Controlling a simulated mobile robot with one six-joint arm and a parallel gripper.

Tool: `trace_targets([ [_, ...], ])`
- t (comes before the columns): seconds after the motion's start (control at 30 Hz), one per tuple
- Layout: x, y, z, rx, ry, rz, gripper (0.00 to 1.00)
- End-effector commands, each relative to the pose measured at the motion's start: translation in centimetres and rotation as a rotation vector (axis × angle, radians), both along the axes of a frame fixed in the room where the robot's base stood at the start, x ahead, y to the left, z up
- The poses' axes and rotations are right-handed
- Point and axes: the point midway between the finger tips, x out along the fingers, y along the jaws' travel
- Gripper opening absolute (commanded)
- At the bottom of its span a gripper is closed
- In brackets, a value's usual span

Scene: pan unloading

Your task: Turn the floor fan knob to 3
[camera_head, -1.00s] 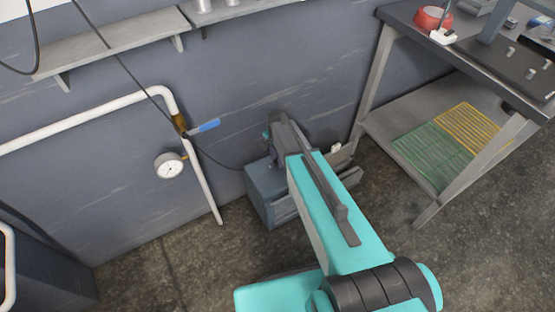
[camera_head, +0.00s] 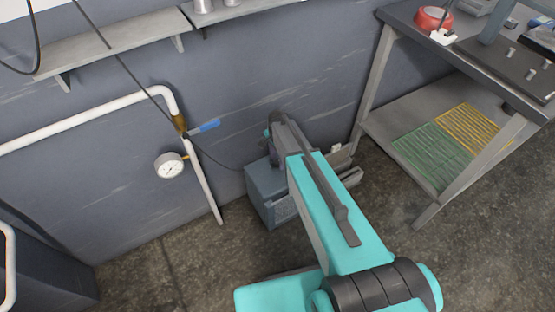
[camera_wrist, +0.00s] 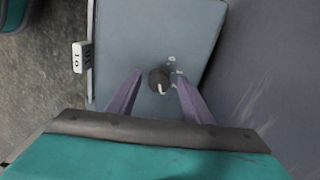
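The floor fan (camera_head: 265,195) is a blue-grey box on the floor against the wall, partly hidden behind my arm in the head view. In the wrist view its flat grey panel (camera_wrist: 130,30) carries a dark round knob (camera_wrist: 158,78) with a white pointer mark pointing down in the picture. Small white markings sit to the right of the knob, too small to read. My gripper (camera_wrist: 158,85) has its two purple fingers apart, one on each side of the knob, with gaps visible between them and it. In the head view the fingers are hidden.
A white pipe (camera_head: 90,128) with a blue-handled valve (camera_head: 208,126) and a gauge (camera_head: 170,166) runs left of the fan. A workbench (camera_head: 395,45) with a lower shelf stands right.

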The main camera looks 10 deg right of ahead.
Motion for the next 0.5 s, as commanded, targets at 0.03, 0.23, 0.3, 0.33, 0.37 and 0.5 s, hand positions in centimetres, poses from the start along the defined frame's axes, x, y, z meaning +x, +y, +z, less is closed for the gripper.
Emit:
trace_targets([
  [0.03,0.0,0.0,0.0,0.0,0.001,0.0,0.46],
  [0.23,-0.1,0.0,0.1,0.0,0.001,0.001,0.46],
  [0.3,-0.1,0.0,0.4,0.0,0.001,0.001,0.46],
  [0.33,-0.1,0.0,0.5,0.0,0.001,0.001,0.46],
  [0.37,-0.1,0.0,0.7,0.0,0.0,0.001,0.46],
  [0.5,-0.1,0.0,2.1,-0.001,0.0,0.001,0.46],
])
